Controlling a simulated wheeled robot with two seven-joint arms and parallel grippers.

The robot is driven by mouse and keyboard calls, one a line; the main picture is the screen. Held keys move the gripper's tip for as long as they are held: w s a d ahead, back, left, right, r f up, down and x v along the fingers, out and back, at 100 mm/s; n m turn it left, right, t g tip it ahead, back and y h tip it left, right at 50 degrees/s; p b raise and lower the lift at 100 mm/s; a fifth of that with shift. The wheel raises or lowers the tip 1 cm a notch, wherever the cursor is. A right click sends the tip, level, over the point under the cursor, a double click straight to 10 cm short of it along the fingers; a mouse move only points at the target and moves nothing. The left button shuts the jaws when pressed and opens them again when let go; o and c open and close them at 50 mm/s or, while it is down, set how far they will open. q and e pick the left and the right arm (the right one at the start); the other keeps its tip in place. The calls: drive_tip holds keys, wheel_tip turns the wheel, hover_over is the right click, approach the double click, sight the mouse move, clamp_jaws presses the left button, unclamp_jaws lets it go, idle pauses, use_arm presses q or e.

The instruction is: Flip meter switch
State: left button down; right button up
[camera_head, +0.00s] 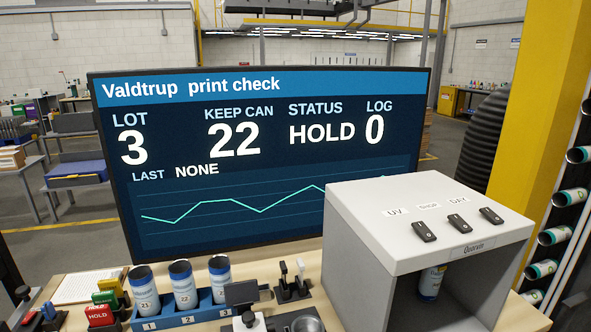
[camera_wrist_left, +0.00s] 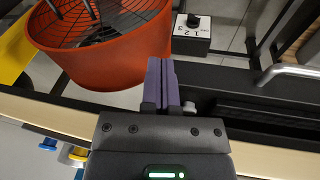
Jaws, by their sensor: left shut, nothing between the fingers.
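No switch in view is labelled as a meter switch. Two small upright levers with white and black tops (camera_head: 291,278) stand on a dark base on the bench in the head view. A dark small panel (camera_head: 242,293) is beside them, with a knobbed device (camera_head: 248,320) in front, cut off by the frame edge. The grey light booth (camera_head: 360,222) has three black rocker switches (camera_head: 458,223) on top, marked UV, SHOP and DAY. My left gripper (camera_wrist_left: 162,64) shows in the left wrist view, its purple fingers shut and empty. My right gripper is out of view.
A blue rack (camera_head: 206,312) holds three printed cans (camera_head: 184,285). Coloured blocks (camera_head: 99,313) are at the left. A large screen (camera_head: 260,150) reads HOLD. The left wrist view shows an orange-red drum (camera_wrist_left: 100,62) and a dial box (camera_wrist_left: 192,38) beyond the bench edge.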

use_arm(q)
drive_tip(key=s+a+f+m+y+b, duration=0.1)
drive_tip(key=s+a+f+b, duration=0.25)
drive_tip(key=s+f, duration=0.4)
drive_tip(key=s+a+f+m+b, duration=0.15)
drive_tip(key=s+f+b, duration=0.25)
drive_tip(key=s+f, duration=0.4)
drive_tip(key=s+a+f+g+b, duration=0.1)
drive_tip(key=s+f, duration=0.1)
drive_tip(key=s, duration=0.4)
drive_tip(key=s+a+f+m+y+b, duration=0.1)
drive_tip(key=s+a+f, duration=0.1)
drive_tip(key=s, duration=0.4)
drive_tip(key=shift+a+f+g, duration=0.15)
drive_tip(key=shift+f+g, duration=0.25)
drive_tip(key=shift+f, duration=0.4)
